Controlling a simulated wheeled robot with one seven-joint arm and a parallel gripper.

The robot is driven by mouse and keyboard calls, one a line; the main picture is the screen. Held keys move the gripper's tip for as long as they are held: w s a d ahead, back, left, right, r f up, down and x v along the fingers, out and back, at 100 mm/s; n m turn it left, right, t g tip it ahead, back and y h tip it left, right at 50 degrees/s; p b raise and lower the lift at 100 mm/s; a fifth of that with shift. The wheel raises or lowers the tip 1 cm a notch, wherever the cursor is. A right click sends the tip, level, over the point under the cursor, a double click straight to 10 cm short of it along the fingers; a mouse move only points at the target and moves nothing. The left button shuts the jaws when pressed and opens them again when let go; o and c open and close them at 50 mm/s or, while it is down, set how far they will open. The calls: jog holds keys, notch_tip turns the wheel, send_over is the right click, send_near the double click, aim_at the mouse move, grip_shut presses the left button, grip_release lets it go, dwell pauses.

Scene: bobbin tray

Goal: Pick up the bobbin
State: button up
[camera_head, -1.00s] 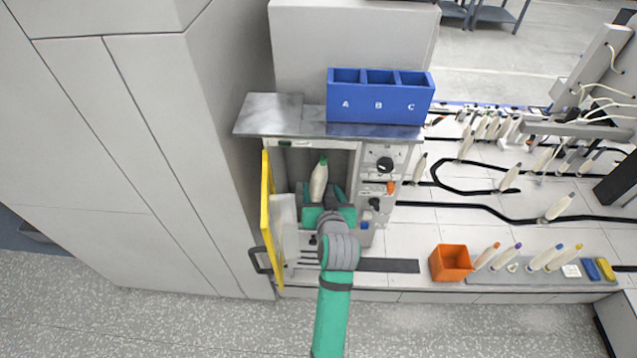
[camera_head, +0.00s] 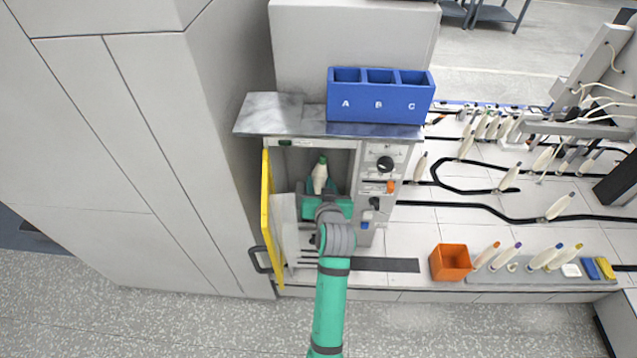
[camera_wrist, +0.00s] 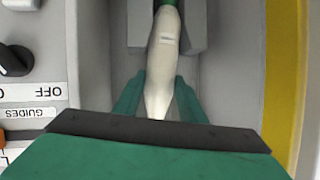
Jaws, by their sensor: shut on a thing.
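The bobbin (camera_head: 320,174) is cream white with a dark green tip and stands in the open recess of the grey machine. It also shows in the wrist view (camera_wrist: 162,62), with its narrow end between the green fingers. My gripper (camera_head: 321,194) reaches into the recess from the front and is shut on the lower part of the bobbin. In the wrist view the fingers (camera_wrist: 158,98) lie on both sides of it. A grey holder sits around the bobbin's green-tipped end; I cannot tell whether they touch. The bobbin's lowest end is hidden by my gripper.
A yellow-edged door (camera_head: 267,220) stands open just left of my arm. A control panel with knobs (camera_head: 385,164) flanks the recess on the right. A blue A-B-C bin (camera_head: 380,98) sits on top. An orange box (camera_head: 451,263) and several bobbins are farther right.

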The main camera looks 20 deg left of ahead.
aim_at(324, 165)
jog(key=shift+d+r, duration=0.1)
jog(key=shift+w+d+r, duration=0.1)
jog(key=shift+w+r, duration=0.05)
jog(key=shift+r, duration=0.45)
jog(key=r, duration=0.5)
jog(key=shift+w+d+r, duration=0.1)
jog(key=shift+d+r, duration=0.2)
jog(key=shift+d, duration=0.1)
jog(key=s+d, duration=0.6)
jog(key=s, duration=0.6)
jog(key=shift+s+d, duration=0.2)
jog(key=shift+s, duration=0.15)
